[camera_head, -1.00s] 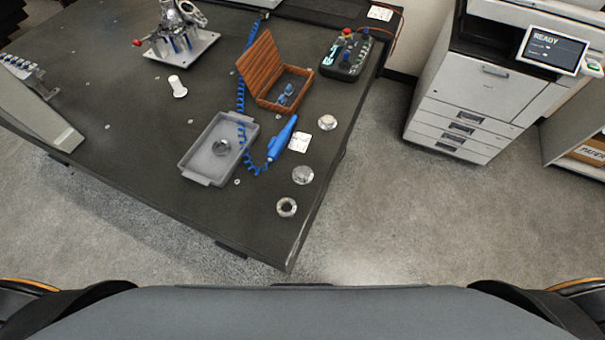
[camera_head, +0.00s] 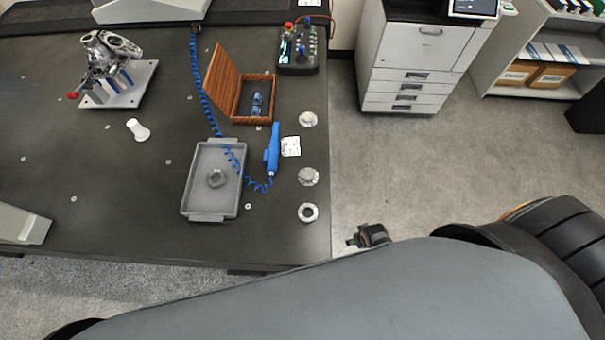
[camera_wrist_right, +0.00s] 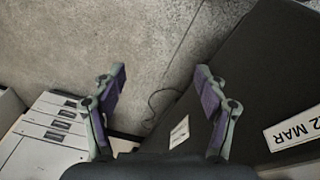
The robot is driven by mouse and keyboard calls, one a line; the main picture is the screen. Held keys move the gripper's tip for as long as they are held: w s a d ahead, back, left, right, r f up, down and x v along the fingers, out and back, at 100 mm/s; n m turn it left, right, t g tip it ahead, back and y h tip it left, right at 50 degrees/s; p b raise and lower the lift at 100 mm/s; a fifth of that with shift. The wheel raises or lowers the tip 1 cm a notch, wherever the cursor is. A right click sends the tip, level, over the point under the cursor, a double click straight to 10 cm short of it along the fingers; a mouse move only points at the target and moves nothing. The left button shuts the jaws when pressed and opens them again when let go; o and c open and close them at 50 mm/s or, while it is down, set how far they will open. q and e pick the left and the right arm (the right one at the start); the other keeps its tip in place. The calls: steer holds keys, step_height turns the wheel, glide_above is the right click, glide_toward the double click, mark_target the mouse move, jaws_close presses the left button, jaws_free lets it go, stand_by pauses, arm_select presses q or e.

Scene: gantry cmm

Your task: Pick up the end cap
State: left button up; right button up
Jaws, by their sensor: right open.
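Several small round metal parts lie on the dark table (camera_head: 110,205). Along its right side are a silvery domed part (camera_head: 308,119), a wider grey disc-like part (camera_head: 309,177) and a ring-like part with a dark centre (camera_head: 308,212). I cannot tell for sure which of these is the end cap. My right gripper (camera_wrist_right: 160,78) is open and empty in the wrist view, with floor between its fingers. In the head view a dark part of my right arm shows beyond the table's near right corner. My left gripper is out of view.
A blue pen-like tool (camera_head: 272,150) with a coiled cable lies right of the tray. An open wooden box (camera_head: 241,98), a control box (camera_head: 298,58) and a metal fixture (camera_head: 118,85) stand farther back. A drawer cabinet (camera_head: 412,60) stands beyond open floor.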

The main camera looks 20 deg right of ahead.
steer(key=w+a+r+n+p, duration=0.1)
steer(key=w+r+p, duration=0.15)
steer(key=r, duration=0.65)
steer(key=w+a+r+n+t+p, duration=0.1)
steer(key=w+r, duration=0.3)
steer(key=r, duration=0.6)
steer(key=w+a+r+n+p, duration=0.1)
steer(key=w+r, duration=0.3)
steer(key=r, duration=0.5)
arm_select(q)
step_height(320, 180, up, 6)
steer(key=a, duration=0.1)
arm_select(e)
steer(key=n+g+b, duration=0.3)
steer(key=n+b, duration=0.2)
steer(key=n, duration=1.3)
glide_above(308, 175)
steer(key=shift+y, duration=0.4)
step_height(308, 175, down, 12)
steer(key=shift+f, duration=0.2)
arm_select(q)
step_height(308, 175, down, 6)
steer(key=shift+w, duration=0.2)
arm_select(e)
steer(key=shift+r, duration=0.1)
